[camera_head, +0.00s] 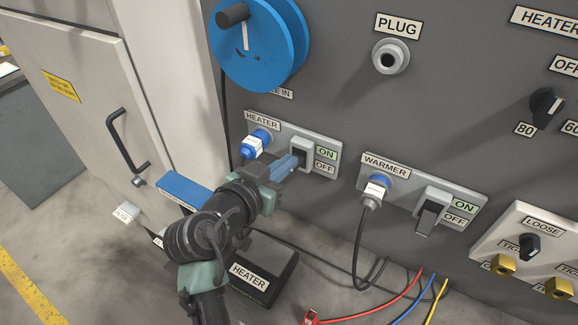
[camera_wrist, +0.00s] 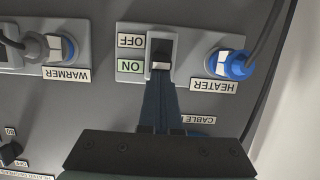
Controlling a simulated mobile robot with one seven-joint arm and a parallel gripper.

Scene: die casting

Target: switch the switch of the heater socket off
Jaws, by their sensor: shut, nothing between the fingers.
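The heater socket (camera_head: 265,126) is a light grey plate on the dark panel, labelled HEATER. A blue and white plug sits in it. Its switch (camera_head: 299,152) has a dark lever in a light frame, beside the ON and OFF labels. In the wrist view, which is upside down, the switch (camera_wrist: 162,52) shows with its lever's pale end toward the ON side. My gripper (camera_head: 294,160) is shut and empty, with its blue-grey fingertips just at the switch. In the wrist view the fingertips (camera_wrist: 160,82) reach the ON end; whether they touch the lever is unclear.
The warmer socket (camera_head: 399,178), with its own plug and switch, is to the right. A grey cabinet (camera_head: 165,80) stands to the left. A black HEATER box (camera_head: 262,270) and loose cables lie below.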

